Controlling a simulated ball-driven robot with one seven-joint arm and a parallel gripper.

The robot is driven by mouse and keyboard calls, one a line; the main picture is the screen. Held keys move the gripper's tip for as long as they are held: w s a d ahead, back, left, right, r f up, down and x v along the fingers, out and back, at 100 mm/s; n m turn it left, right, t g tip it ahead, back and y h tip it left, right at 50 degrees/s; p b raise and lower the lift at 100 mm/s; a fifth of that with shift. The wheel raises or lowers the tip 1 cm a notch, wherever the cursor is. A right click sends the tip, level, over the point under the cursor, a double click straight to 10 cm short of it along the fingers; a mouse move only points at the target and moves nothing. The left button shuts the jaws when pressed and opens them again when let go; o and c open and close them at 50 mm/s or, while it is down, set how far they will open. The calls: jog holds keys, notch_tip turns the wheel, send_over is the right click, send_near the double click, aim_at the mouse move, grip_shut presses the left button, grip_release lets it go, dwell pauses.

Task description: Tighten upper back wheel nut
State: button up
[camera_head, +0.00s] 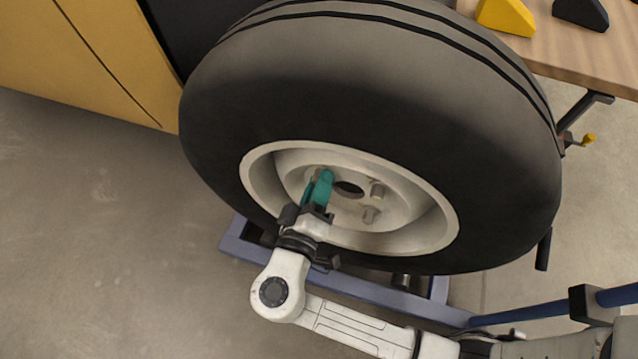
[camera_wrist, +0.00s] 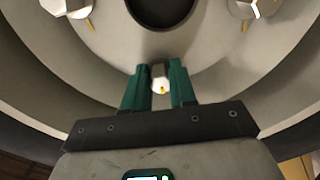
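The wheel has a black tyre (camera_head: 380,90) and a pale rim (camera_head: 300,158) around a dark centre hole (camera_head: 349,188). My gripper (camera_head: 325,174), with teal fingers, reaches into the rim just left of the hole. In the wrist view, my gripper (camera_wrist: 160,72) has a finger on each side of a metal wheel nut (camera_wrist: 160,78) with a yellow mark, and the nut fills the narrow gap. My fingers mostly hide this nut in the head view. Two other nuts, a right one (camera_head: 378,191) and a lower one (camera_head: 370,214), show on the hub.
A blue stand (camera_head: 350,285) lies below the wheel. A yellow vehicle body (camera_head: 95,60) is at the upper left. A wooden table (camera_head: 575,48) with a yellow block (camera_head: 506,16) and a black block (camera_head: 581,13) is at the upper right. The floor at left is clear.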

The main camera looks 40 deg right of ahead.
jog(key=o, duration=0.4)
jog(key=shift+d, duration=0.2)
jog(key=shift+a, duration=0.15)
jog(key=p+v, duration=0.2)
jog(key=v, duration=0.8)
jog(key=shift+s+a, duration=0.2)
jog(key=shift+a, duration=0.05)
